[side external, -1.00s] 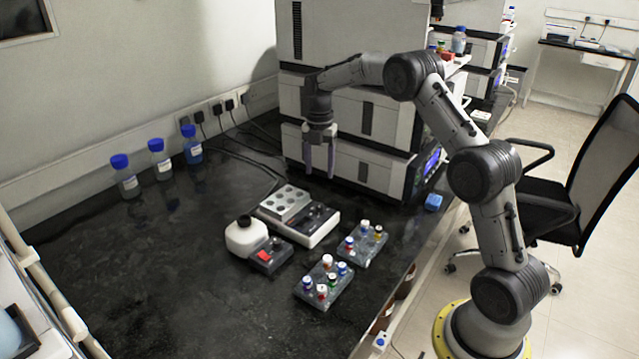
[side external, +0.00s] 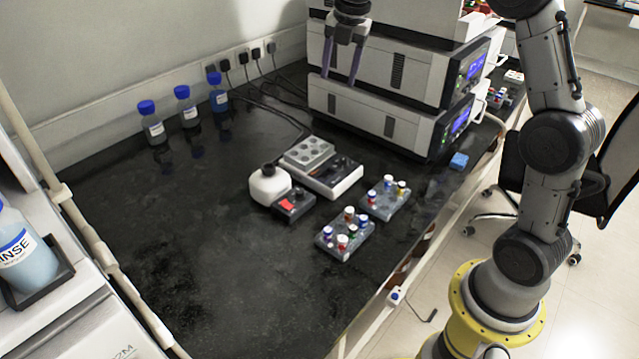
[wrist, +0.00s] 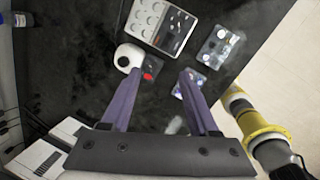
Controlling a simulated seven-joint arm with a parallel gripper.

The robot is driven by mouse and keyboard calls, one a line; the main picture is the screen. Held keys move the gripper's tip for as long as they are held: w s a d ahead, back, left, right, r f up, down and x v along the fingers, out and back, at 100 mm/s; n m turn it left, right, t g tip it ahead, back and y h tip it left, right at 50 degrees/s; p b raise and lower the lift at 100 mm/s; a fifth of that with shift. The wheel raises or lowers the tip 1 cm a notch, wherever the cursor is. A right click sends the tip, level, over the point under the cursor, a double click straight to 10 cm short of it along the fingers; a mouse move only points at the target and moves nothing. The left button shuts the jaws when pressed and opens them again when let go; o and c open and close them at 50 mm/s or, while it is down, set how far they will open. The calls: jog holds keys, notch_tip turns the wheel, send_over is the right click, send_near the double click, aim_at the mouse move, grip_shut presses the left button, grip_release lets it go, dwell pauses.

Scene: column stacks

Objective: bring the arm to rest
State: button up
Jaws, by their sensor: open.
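My gripper (side external: 341,72) is open and empty, pointing down in front of the stacked instruments (side external: 400,70), high above the black bench. In the wrist view its two purple fingers (wrist: 160,76) stand apart with nothing between them. Below lie two small racks of capped vials, a front rack (side external: 345,240) and a back rack (side external: 386,198). Beside them are a device with a metal well block (side external: 308,153) and a small device with a white round-topped vessel (side external: 269,186). My gripper touches none of these.
Blue-capped bottles (side external: 188,108) stand along the back wall by the sockets and cables. A blue block (side external: 459,161) lies near the bench's right edge. A rinse bottle (side external: 22,255) sits in a tray at left. The bench's front left is clear.

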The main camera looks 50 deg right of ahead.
jog(key=s+a+r+m+t, duration=0.1)
jog(key=s+a+r+m, duration=0.3)
jog(key=s, duration=0.4)
jog(key=s+a+r+m+t, duration=0.1)
jog(key=s+a+r+m, duration=0.15)
jog(key=s+a, duration=0.4)
jog(key=s+f+m, duration=0.5)
jog(key=s+m, duration=0.3)
jog(key=s+a+f+m+t, duration=0.1)
jog(key=s+f+m, duration=0.4)
jog(key=s+m, duration=0.2)
jog(key=shift+s+a+m+y, duration=0.3)
jog(key=shift+s+m, duration=0.05)
jog(key=shift+s, duration=0.05)
